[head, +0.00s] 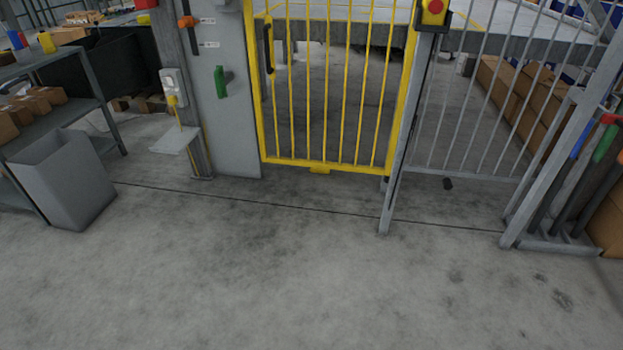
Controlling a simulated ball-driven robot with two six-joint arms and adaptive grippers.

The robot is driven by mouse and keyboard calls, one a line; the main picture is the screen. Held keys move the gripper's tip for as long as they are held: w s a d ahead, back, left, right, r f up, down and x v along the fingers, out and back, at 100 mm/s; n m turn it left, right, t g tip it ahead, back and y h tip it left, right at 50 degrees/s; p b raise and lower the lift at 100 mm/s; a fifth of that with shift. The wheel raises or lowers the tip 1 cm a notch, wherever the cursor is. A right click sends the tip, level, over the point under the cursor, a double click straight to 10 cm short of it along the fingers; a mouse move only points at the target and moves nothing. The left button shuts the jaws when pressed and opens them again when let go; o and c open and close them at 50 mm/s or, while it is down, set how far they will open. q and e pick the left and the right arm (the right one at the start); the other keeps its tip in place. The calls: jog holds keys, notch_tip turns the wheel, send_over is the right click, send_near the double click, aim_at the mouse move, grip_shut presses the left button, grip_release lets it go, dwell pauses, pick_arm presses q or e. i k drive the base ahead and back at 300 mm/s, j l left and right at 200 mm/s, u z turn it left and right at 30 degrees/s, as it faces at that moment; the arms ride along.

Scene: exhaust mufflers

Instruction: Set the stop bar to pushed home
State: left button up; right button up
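I cannot tell for sure which part is the stop bar. A yellow barred gate (326,169) stands at the top middle, with a black upright handle (268,47) on its left side. On the grey panel (237,140) left of the gate are a green handle (221,82) and an orange-topped dark lever (188,22). A red button on a yellow box (434,12) sits at the top of the post right of the gate. Neither of my grippers is in view.
A grey bin (65,185) and a shelf with cartons (60,112) stand at the left. A small ledge (175,141) juts from the post. Grey bar fencing (470,110) and a rack of coloured-handled tools (590,170) are at the right. The front floor is clear.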

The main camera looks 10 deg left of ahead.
aim_at(221, 79)
jog(key=k, duration=0.1)
jog(key=j+z, duration=0.15)
jog(key=z, duration=10.85)
jog(key=i+j+z, duration=0.15)
jog(key=i+l, duration=0.05)
